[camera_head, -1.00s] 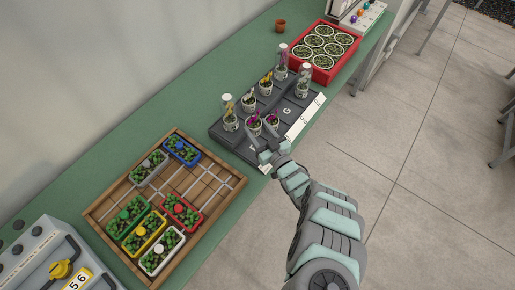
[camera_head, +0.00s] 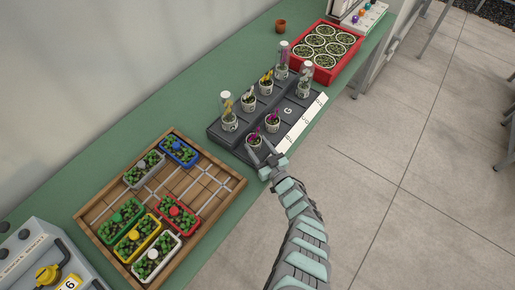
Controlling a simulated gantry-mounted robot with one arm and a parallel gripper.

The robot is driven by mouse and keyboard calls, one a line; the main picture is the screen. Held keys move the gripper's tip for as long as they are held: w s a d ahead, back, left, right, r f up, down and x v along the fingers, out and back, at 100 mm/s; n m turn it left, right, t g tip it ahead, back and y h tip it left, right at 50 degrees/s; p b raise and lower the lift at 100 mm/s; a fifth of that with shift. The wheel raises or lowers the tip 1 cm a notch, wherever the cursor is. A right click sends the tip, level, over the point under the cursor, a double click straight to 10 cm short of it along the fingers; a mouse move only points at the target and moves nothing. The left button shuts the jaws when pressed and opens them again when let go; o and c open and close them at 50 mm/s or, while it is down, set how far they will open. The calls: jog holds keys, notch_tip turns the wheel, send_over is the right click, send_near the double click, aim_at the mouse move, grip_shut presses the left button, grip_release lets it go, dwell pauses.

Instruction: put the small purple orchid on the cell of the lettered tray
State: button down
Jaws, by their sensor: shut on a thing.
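The lettered tray (camera_head: 303,92) is dark grey, with cells in two rows; a white G shows on one bare cell. My gripper (camera_head: 261,153) is at its near left corner, shut on the pot of a purple orchid (camera_head: 254,141). That pot is upright over the front-left part of the tray; I cannot tell whether it touches the cell. A second purple orchid (camera_head: 272,123) in a white pot stands just up and right of it, apart from the gripper. The fingers partly hide the held pot.
Other potted orchids stand on the tray, some under clear tubes, such as a yellow one (camera_head: 229,112). A white label strip (camera_head: 312,112) runs along its front edge. A wooden tray (camera_head: 205,187) of coloured planters is at left. A red crate (camera_head: 318,72) is behind right.

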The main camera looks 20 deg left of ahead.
jog(key=shift+w+r, duration=0.1)
jog(key=shift+f, duration=0.2)
jog(key=c, duration=0.6)
grip_release()
jog(key=shift+o, duration=0.2)
jog(key=shift+r, duration=0.15)
